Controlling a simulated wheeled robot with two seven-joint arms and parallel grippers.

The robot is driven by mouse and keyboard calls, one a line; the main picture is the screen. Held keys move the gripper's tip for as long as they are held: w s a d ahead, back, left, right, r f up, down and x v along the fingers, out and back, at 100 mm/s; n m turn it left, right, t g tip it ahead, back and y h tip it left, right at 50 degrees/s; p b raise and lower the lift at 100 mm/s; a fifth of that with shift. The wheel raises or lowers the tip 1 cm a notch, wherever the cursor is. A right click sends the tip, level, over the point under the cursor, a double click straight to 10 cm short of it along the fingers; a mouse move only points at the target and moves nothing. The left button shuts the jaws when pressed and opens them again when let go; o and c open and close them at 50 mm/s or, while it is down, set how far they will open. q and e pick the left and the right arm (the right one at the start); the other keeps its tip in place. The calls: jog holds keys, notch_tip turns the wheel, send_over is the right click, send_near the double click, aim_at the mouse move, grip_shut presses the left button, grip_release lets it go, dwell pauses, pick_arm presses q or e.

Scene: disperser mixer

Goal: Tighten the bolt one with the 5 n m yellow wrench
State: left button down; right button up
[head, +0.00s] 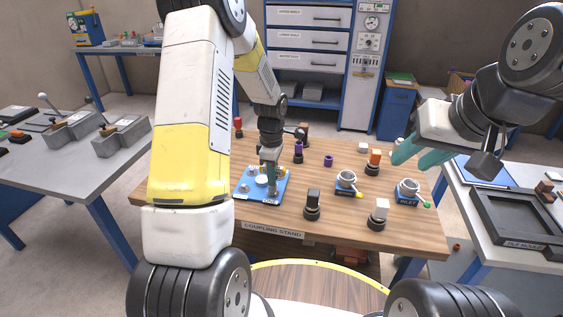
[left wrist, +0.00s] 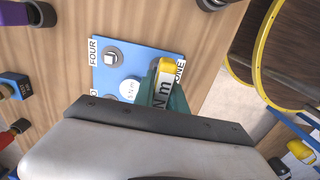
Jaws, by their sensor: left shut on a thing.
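A blue plate (head: 243,195) lies on the wooden table, and it also shows in the left wrist view (left wrist: 128,52). It carries the labels FOUR (left wrist: 93,50) and ONE (left wrist: 180,69) at two corners. A square-headed bolt (left wrist: 112,57) stands by FOUR.
The table (head: 330,215) also holds black-based blocks, such as a black one (head: 312,202) and a white one (head: 379,212), near its front. A grey tray (head: 520,225) lies on the right table.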

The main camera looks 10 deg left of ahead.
pick_arm(q)
jog(key=shift+f, duration=0.65)
jog(key=c, duration=1.3)
grip_release()
jog(key=shift+r, duration=3.95)
